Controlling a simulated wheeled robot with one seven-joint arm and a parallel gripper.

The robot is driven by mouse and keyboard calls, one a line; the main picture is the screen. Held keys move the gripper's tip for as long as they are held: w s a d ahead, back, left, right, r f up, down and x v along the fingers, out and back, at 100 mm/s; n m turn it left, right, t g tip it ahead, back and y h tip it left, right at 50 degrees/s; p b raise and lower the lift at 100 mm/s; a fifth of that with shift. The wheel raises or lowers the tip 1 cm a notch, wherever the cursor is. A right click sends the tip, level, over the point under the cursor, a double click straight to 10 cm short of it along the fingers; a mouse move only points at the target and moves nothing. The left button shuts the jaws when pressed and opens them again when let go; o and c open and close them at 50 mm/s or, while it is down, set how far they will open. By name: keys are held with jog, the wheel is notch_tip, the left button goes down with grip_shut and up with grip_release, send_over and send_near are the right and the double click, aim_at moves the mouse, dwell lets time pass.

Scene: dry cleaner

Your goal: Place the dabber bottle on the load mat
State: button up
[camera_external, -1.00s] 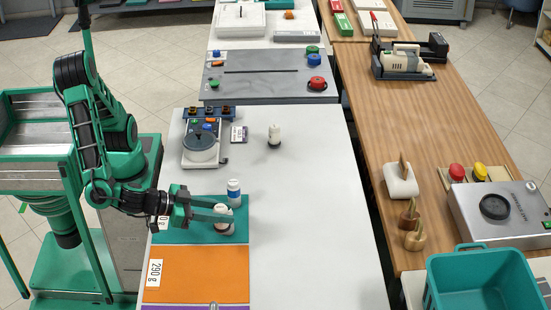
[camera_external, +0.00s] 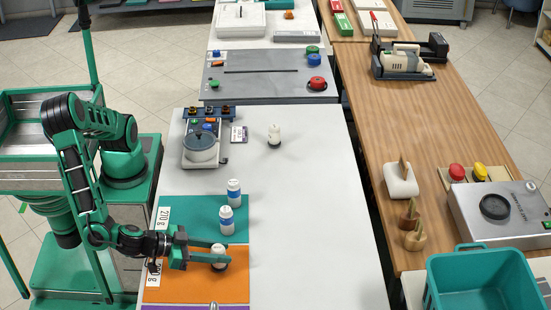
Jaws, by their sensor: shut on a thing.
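My gripper (camera_external: 222,256) is shut on a small white-topped bottle, taken as the dabber bottle (camera_external: 218,250), over the orange mat (camera_external: 185,288). The fingers hide part of it, and I cannot tell whether its base touches the mat. A teal mat (camera_external: 185,215) with a "270 g" card lies directly behind the orange one, and a purple mat (camera_external: 180,307) lies in front. Which of them is the load mat is not readable. Two white bottles with blue labels stand upright on the teal mat, one farther back (camera_external: 234,191) and one nearer my gripper (camera_external: 226,219).
A scale (camera_external: 200,147) with a round pan stands at the back left of the white table (camera_external: 310,220). Another white bottle with a dark base (camera_external: 274,134) stands alone behind the mats. The table right of the mats is clear. A teal crate (camera_external: 437,290) is at lower right.

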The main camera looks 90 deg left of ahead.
jog(key=shift+f, duration=0.1)
jog(key=o, duration=1.1)
jog(key=shift+s+d+r, duration=0.1)
jog(key=shift+s+r, duration=0.1)
jog(key=shift+s, duration=0.05)
jog(key=v, duration=1.1)
jog(key=shift+s+r, duration=0.1)
jog(key=shift+s, duration=0.1)
